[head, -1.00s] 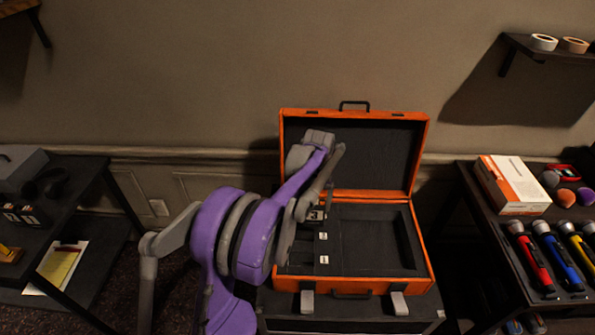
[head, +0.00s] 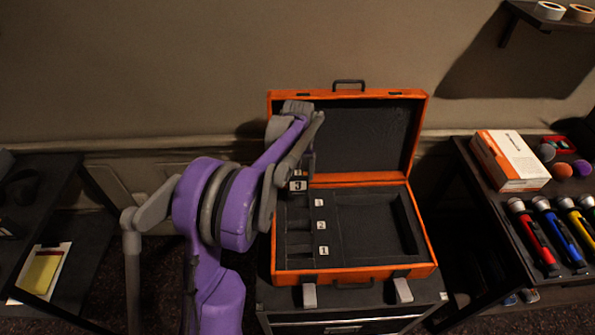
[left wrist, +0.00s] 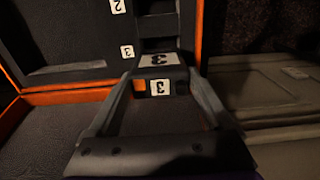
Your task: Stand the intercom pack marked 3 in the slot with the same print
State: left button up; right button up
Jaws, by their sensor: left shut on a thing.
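The intercom pack marked 3 (head: 298,183) is dark with white number labels. My left gripper (head: 300,174) is shut on it over the far end of the slot column in the orange case (head: 354,276). In the left wrist view the pack (left wrist: 181,86) shows between the two fingers (left wrist: 160,78), with a 3 on its top and its side. The slot print 3 (left wrist: 127,51) lies just beside it, and print 2 (left wrist: 117,6) is farther along. The pack hides the far slot; I cannot tell whether its bottom is inside. My right gripper is not in view.
The case's lid (head: 365,135) stands open behind the slots. The nearer slots (head: 297,246) look empty, and a wide compartment (head: 370,230) lies to their right. A side table at right holds a white-orange box (head: 510,160) and several microphones (head: 535,240).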

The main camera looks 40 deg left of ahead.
aim_at(298, 196)
pick_arm(q)
jog(key=shift+f+b, duration=3)
jog(key=shift+f, duration=2.7)
jog(key=shift+f+b, duration=0.25)
jog(key=shift+b, duration=0.1)
jog(key=o, duration=1.5)
notch_tip(298, 196, up, 11)
jog(key=shift+f+p, duration=0.1)
jog(key=shift+p, duration=0.35)
